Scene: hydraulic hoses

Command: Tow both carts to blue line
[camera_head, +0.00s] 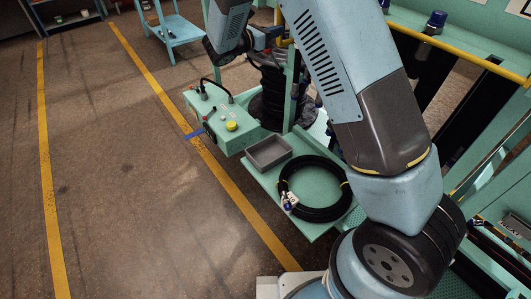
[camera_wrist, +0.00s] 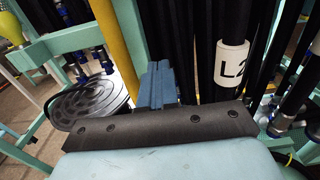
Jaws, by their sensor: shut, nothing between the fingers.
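My gripper (camera_wrist: 157,72) is shut and empty in the wrist view, its blue fingers pressed together. It points at a green frame with black hanging hoses. One hose has a white "L2" label (camera_wrist: 231,63) just right of the fingers. A yellow upright bar (camera_wrist: 117,45) stands to their left; I cannot tell whether they touch it. In the head view, a small teal stand (camera_head: 177,29), possibly a cart, is at the top. I cannot make out clearly which things are the two carts.
A teal control box (camera_head: 222,121) with a yellow knob stands beside a green shelf holding a grey tray (camera_head: 268,151) and a coiled black hose (camera_head: 314,215). Hose racks fill the right. Open floor (camera_head: 115,170) with yellow lines lies left.

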